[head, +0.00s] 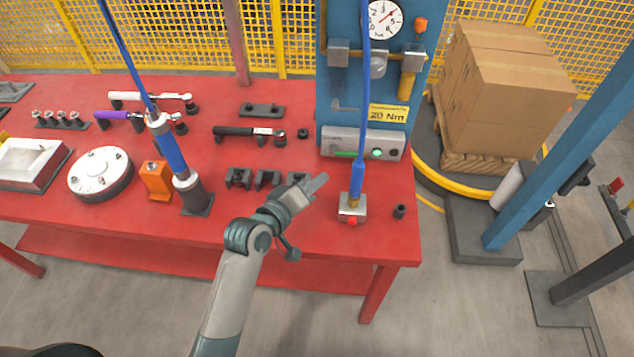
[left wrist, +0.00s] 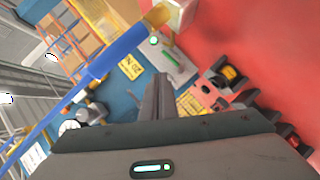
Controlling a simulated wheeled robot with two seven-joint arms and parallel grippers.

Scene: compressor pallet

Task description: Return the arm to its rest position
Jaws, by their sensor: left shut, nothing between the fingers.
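My left arm comes in from the bottom of the head view. Its gripper (head: 318,184) is above the front part of the red workbench (head: 330,235), with its fingers pointing right toward the blue air-line tool (head: 357,180). The fingers are shut and hold nothing. In the left wrist view the closed fingers (left wrist: 162,78) show at the centre, with the blue tool (left wrist: 115,52) passing close on the left. My right gripper is in neither view.
Black holders (head: 267,178) sit behind the gripper. A blue panel (head: 345,110) with a gauge stands at the bench's right. A blue screwdriver (head: 170,150) hangs upright in a stand at left. Cartons (head: 515,95) sit on a pallet at far right. Floor in front is clear.

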